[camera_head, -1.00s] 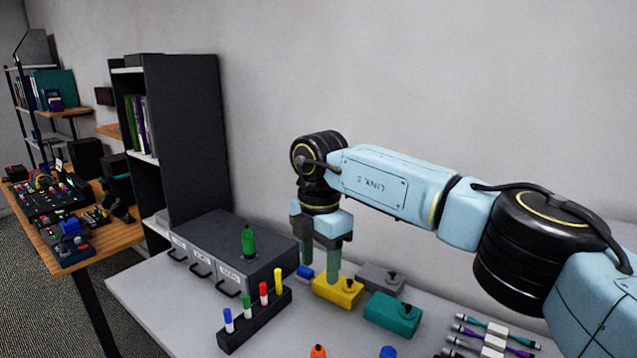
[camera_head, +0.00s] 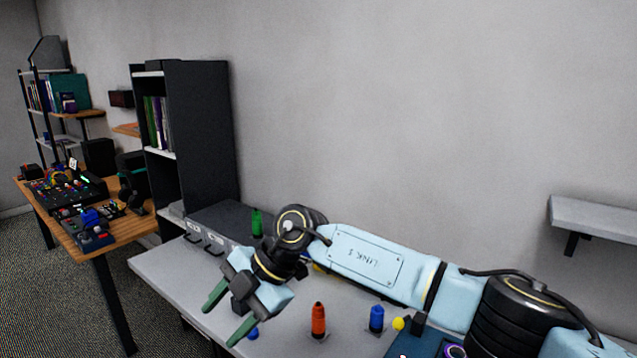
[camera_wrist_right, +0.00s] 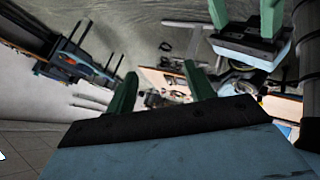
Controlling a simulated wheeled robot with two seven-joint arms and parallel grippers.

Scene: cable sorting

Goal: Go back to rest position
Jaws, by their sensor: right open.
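My right gripper (camera_head: 228,312) is in front of the light table, tilted down and to the left in the head view. Its green fingers are apart with nothing between them. They also show spread and empty in the right wrist view (camera_wrist_right: 160,88). My left gripper (camera_wrist_right: 245,14) shows at the top right of the right wrist view. Its green fingers stand apart, and their tips are cut off by the frame edge. The left arm is out of the head view.
The light table (camera_head: 165,262) carries a grey drawer unit (camera_head: 215,216), a green piece (camera_head: 257,222), an orange piece (camera_head: 318,320) and a blue piece (camera_head: 376,318). A dark shelf (camera_head: 205,135) stands behind. A wall shelf (camera_head: 595,216) is at right. A wooden desk (camera_head: 125,232) is at left.

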